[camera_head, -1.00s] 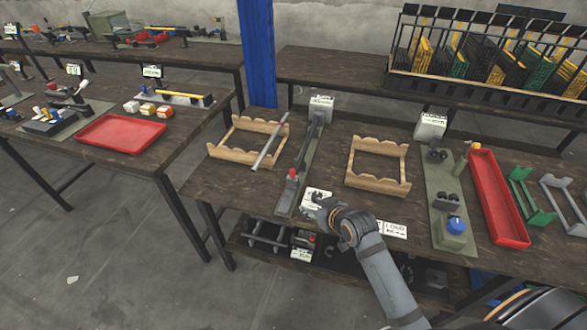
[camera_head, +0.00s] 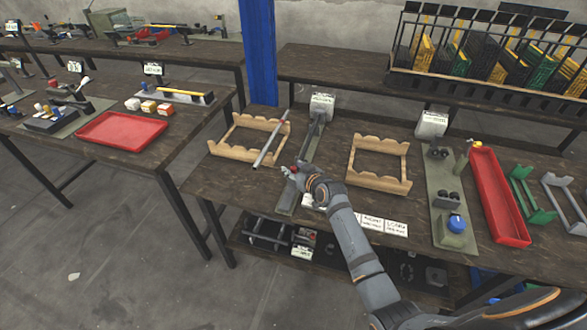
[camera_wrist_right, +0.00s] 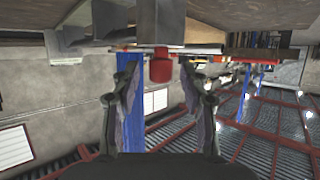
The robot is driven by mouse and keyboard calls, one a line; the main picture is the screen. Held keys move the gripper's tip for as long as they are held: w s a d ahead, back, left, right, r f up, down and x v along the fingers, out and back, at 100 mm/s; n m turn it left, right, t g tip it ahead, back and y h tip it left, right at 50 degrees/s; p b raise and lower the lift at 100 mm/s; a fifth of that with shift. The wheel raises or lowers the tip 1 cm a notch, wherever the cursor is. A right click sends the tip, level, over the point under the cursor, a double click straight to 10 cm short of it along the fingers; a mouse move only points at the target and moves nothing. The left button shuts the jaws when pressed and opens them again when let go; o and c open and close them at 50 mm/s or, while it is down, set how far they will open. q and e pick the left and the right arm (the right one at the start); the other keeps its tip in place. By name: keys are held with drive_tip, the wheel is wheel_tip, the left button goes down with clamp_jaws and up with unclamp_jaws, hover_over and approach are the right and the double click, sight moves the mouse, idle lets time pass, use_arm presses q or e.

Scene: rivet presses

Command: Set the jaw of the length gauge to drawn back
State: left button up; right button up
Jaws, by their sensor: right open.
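The length gauge (camera_head: 309,148) is a long narrow rail on a grey-green plate, running from the back of the workbench to its front edge. A red knob (camera_wrist_right: 160,66) under a grey block (camera_wrist_right: 157,22) shows in the right wrist view; whether this block is the jaw is unclear. My right gripper (camera_head: 289,172) is at the front end of the gauge and covers part of it. In the wrist view its fingers stand apart, with the knob between and just beyond their tips. I see no grip on it. My left gripper is out of view.
A wooden rack (camera_head: 231,153) with a silver rod (camera_head: 271,139) leaning across it stands left of the gauge. Another wooden rack (camera_head: 379,184) stands to the right. Further right are a green plate with black knobs (camera_head: 440,180) and a red tray (camera_head: 500,205).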

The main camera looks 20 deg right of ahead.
drive_tip(key=shift+w+a+f, duration=0.1)
drive_tip(key=shift+w, duration=0.15)
clamp_jaws()
idle(0.3)
